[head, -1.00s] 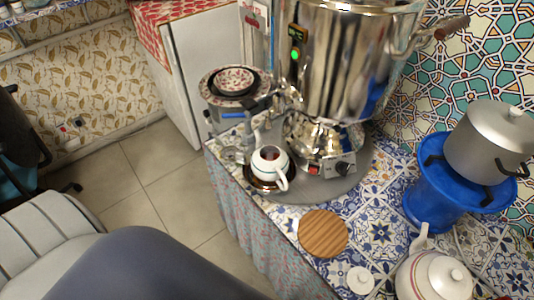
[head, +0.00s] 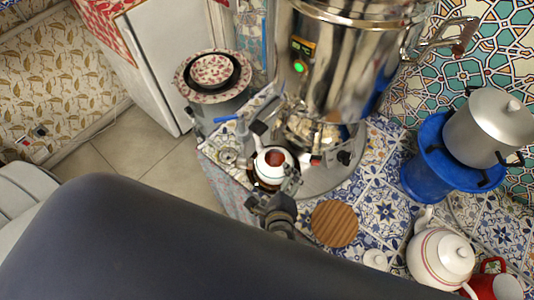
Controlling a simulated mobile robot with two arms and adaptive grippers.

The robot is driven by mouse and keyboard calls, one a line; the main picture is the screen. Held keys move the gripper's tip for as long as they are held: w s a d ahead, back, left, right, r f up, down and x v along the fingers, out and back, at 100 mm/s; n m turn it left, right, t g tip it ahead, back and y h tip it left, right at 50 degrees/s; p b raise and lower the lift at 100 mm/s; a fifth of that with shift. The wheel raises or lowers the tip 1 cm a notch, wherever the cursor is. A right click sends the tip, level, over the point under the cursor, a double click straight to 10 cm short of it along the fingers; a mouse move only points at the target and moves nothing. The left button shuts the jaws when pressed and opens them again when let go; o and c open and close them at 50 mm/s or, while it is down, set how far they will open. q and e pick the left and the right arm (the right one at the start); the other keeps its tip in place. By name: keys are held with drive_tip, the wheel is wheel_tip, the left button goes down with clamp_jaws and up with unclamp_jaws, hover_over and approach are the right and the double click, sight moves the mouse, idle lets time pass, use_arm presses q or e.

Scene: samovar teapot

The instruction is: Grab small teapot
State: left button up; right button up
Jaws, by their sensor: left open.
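The small white teapot (head: 273,162) stands open-topped, with reddish-brown inside, below the samovar's tap on the patterned counter. My left gripper (head: 276,190) is open at the teapot's near side, where its handle is. The gripper hides the handle and part of the dark base under the teapot. I cannot tell whether the fingers touch it. My right gripper is not in view.
The steel samovar (head: 335,60) rises right behind the teapot. A round wooden board (head: 334,223), a larger white teapot (head: 440,255), a red mug (head: 492,287) and a pot (head: 490,128) on a blue stand (head: 425,180) are to the right. A patterned bowl (head: 214,71) is at left.

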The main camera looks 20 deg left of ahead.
sight(273, 173)
use_arm(q)
drive_tip(key=b+x, duration=0.2)
drive_tip(key=x, duration=0.3)
drive_tip(key=shift+d+b, duration=0.1)
drive_tip(key=shift+b, duration=0.3)
drive_tip(key=shift+w+a+f+b, duration=0.25)
drive_tip(key=shift+w+b, duration=0.05)
drive_tip(key=shift+w, duration=0.15)
drive_tip(key=b+x, duration=0.1)
drive_tip(key=x, duration=0.1)
drive_tip(key=b+x, duration=0.1)
drive_tip(key=b, duration=0.1)
drive_tip(key=shift+w+a+f, duration=0.25)
drive_tip(key=shift+a, duration=0.1)
drive_tip(key=shift+w+a+f, duration=0.1)
drive_tip(key=shift+w, duration=0.3)
drive_tip(key=c, duration=1.2)
